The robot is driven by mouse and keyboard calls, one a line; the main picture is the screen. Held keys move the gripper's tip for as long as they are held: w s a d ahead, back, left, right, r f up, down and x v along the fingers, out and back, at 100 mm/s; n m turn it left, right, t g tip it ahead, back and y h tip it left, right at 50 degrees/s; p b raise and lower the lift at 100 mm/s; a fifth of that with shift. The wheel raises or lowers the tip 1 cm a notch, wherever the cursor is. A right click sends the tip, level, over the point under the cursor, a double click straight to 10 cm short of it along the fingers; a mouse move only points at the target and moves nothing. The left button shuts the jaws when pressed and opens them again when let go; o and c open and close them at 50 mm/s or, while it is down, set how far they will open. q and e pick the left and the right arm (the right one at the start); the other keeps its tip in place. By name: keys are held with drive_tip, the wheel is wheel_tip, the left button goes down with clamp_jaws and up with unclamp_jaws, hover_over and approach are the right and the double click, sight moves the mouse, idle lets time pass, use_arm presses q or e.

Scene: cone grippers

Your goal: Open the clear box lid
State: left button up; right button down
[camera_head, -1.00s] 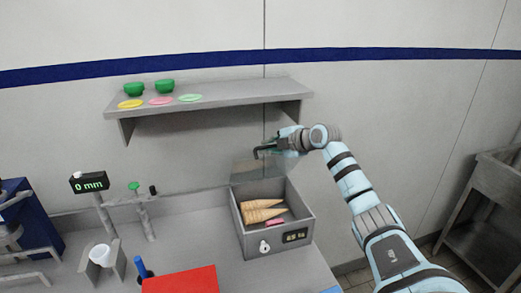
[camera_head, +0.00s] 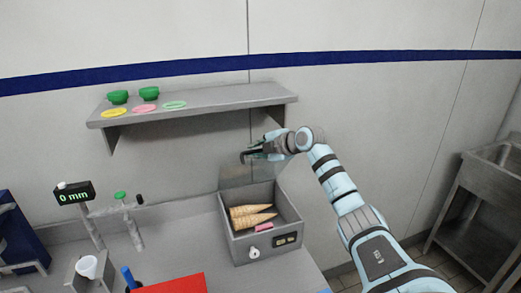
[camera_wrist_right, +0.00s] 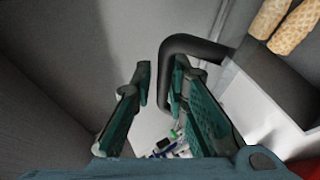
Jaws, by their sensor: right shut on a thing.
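The clear box (camera_head: 240,245) is a grey box on the counter, with its top open. Its clear lid (camera_head: 236,176) stands raised at the back edge, see-through and hard to make out. Two cones (camera_head: 250,219) and a small pink item (camera_head: 264,227) lie inside. My right gripper (camera_head: 257,153) is above the back of the box at the raised lid. It is shut on a dark bent handle (camera_wrist_right: 195,43), which passes by the fingertips (camera_wrist_right: 160,82) in the right wrist view. My left gripper is not in view.
A wall shelf (camera_head: 215,100) with green bowls and coloured discs hangs behind, left of my right arm. A 0 mm display (camera_head: 74,192), a white cup (camera_head: 87,266) and a red panel (camera_head: 172,285) are at the left. A sink stand (camera_head: 485,190) is at the right.

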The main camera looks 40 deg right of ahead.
drive_tip(key=r, duration=0.1)
drive_tip(key=w+r+t, duration=0.1)
drive_tip(key=shift+d+r, duration=0.1)
drive_tip(key=shift+r, duration=0.2)
drive_tip(key=c, duration=1.7)
unclamp_jaws()
drive_tip(key=shift+d, duration=0.1)
drive_tip(key=o, duration=0.4)
drive_tip(key=shift+o, duration=0.3)
drive_tip(key=shift+f, duration=0.15)
drive_tip(key=shift+c, duration=0.3)
